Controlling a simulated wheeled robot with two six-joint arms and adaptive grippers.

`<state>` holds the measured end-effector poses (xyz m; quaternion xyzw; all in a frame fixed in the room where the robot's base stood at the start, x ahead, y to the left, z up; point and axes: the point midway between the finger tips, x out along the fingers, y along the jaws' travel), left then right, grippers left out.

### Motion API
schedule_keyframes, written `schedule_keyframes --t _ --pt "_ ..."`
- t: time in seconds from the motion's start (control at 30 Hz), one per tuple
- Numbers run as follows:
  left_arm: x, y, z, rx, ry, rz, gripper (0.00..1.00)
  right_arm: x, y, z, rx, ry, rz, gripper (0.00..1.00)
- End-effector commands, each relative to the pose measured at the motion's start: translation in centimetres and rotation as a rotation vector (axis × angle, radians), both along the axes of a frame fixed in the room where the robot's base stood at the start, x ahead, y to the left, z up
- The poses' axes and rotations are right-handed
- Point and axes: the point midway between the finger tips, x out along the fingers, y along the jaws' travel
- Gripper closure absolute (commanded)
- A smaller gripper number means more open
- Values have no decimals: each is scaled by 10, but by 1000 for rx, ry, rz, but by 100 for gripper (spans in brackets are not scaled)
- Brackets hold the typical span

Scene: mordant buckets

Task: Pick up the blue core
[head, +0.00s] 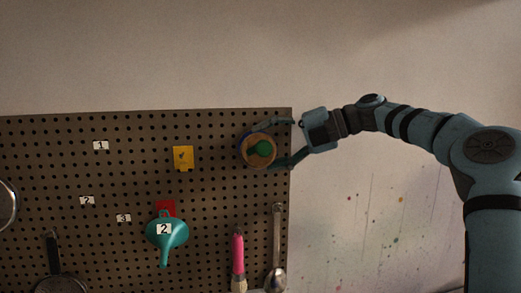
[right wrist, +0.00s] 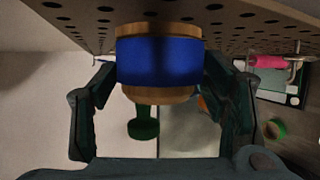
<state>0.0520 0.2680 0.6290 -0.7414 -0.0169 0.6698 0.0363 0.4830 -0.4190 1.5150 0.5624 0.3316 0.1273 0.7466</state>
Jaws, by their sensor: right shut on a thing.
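The blue core (right wrist: 160,62) is a short cylinder with a blue band and wooden ends. In the right wrist view the right gripper (right wrist: 160,85) has one finger against each side of the blue band. The core's far end is close to the pegboard; I cannot tell whether it touches. My left gripper is not in view.
The pegboard (head: 215,190) carries a yellow piece (head: 183,158), a teal funnel (head: 167,232), a red piece (head: 166,207), a pink-handled brush (head: 238,258) and a metal spoon (head: 277,250). Small number labels are on it.

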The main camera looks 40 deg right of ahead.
Motion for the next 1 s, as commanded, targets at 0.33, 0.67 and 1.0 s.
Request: schedule_keyframes --t 0.33,0.67,1.0 --pt "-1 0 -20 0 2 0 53 -19 10 -2 2 -2 3 49" --pt "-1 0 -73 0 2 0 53 -92 50 -6 -1 -6 2 49" --pt "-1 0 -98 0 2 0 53 -154 85 0 -1 0 0 49"
